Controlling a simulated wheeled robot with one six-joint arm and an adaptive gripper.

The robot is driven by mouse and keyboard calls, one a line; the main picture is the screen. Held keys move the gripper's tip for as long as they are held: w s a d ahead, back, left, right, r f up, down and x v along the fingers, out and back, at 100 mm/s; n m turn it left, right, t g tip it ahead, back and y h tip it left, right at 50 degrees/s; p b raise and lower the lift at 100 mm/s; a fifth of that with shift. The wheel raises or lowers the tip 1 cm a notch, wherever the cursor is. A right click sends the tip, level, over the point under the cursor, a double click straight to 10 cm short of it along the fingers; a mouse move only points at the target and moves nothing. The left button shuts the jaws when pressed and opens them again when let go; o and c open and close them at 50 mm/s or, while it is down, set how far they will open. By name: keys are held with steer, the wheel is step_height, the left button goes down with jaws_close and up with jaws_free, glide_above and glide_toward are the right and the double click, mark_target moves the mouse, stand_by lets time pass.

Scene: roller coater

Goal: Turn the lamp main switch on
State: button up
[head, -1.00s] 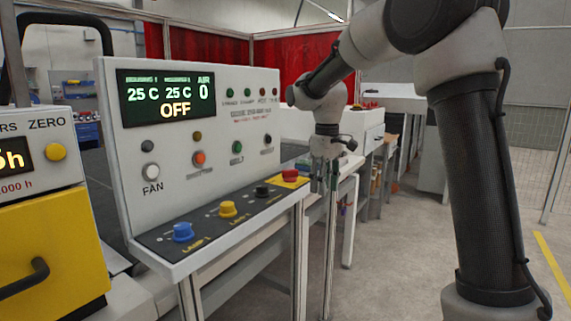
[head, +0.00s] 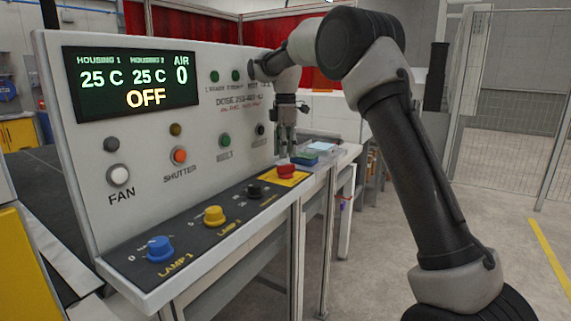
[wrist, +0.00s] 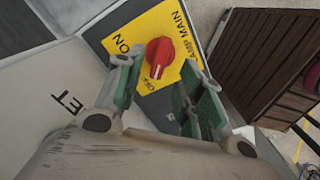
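The lamp main switch is a red rotary knob (head: 287,171) on a yellow plate (head: 280,181) at the far right end of the control panel's sloped ledge. In the wrist view the red knob (wrist: 159,56) sits on the yellow plate (wrist: 122,37), marked ON and MAIN. A pale mark on the knob points toward the bottom of the picture, near a small label I cannot read surely. My gripper (head: 286,140) is just above the knob. In the wrist view my gripper (wrist: 157,72) is open, its green-padded fingers apart, with the knob showing between and beyond them, not gripped.
The ledge also carries a black knob (head: 255,191), a yellow knob (head: 214,216) and a blue knob (head: 160,249). The panel's upright face rises behind, its display (head: 130,88) reading OFF. Open floor (head: 500,240) lies to the right.

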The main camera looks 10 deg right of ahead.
mark_target(286, 165)
step_height(286, 165, down, 5)
steer(key=shift+f, duration=0.15)
steer(key=shift+c, duration=0.3)
jaws_close()
